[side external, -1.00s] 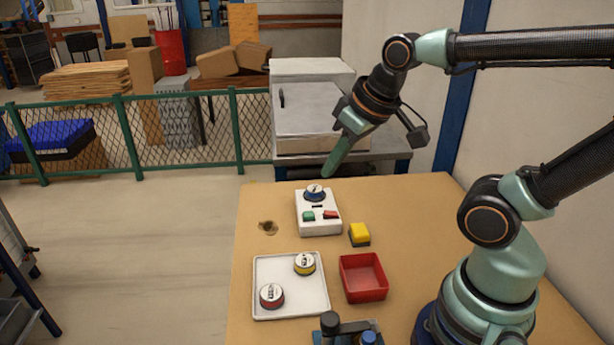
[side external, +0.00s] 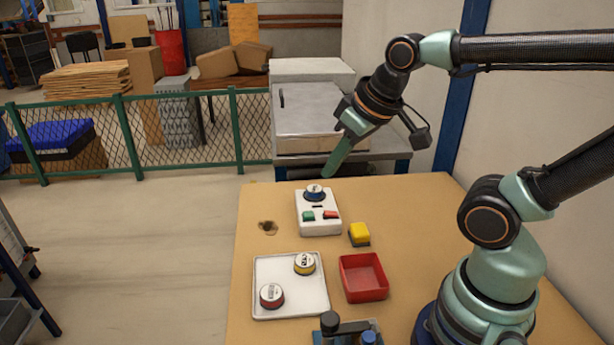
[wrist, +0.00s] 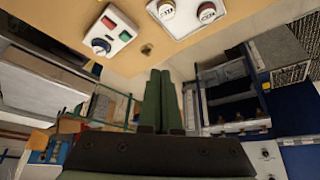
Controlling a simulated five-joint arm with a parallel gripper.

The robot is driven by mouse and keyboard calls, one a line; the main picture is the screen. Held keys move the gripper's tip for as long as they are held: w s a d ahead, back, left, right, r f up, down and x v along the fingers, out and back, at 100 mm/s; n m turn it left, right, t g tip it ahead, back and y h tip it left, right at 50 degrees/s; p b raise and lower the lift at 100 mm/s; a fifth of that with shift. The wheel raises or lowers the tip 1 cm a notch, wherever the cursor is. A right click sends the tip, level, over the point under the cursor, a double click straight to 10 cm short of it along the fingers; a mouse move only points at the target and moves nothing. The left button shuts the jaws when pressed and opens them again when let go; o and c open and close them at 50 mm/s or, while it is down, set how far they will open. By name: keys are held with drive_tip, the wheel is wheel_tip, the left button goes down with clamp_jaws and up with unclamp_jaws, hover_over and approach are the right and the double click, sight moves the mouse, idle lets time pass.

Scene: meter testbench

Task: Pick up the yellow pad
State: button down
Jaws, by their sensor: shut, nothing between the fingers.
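The yellow pad (side external: 359,233) is a small block with a yellow top and a dark base. It rests on the tan table, right of the white box's lower corner and above the red tray, in the side view. I cannot make it out in the wrist view. My gripper (side external: 328,174) is shut and empty, in the air near the table's far edge, apart from the pad. In the wrist view its two green fingers (wrist: 161,75) are together with nothing between them.
A white box (side external: 319,222) with a blue-ringed dial and green and red buttons stands near the gripper. A white tray (side external: 262,314) holds two round meters. A red tray (side external: 347,290) looks empty. A dark fixture (side external: 345,330) sits at the front edge. The table has a hole (side external: 268,227).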

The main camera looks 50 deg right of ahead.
drive_tip(key=c, duration=1.5)
unclamp_jaws()
drive_tip(key=shift+c, duration=0.2)
drive_tip(key=o, duration=1.4)
drive_tip(key=shift+d, duration=0.1)
drive_tip(key=m+g, duration=0.6)
drive_tip(key=m, duration=0.3)
approach(360, 229)
drive_tip(key=f, duration=0.4)
drive_tip(key=shift+s, duration=0.35)
drive_tip(key=shift+w+f, duration=0.2)
drive_tip(key=shift+f, duration=2.85)
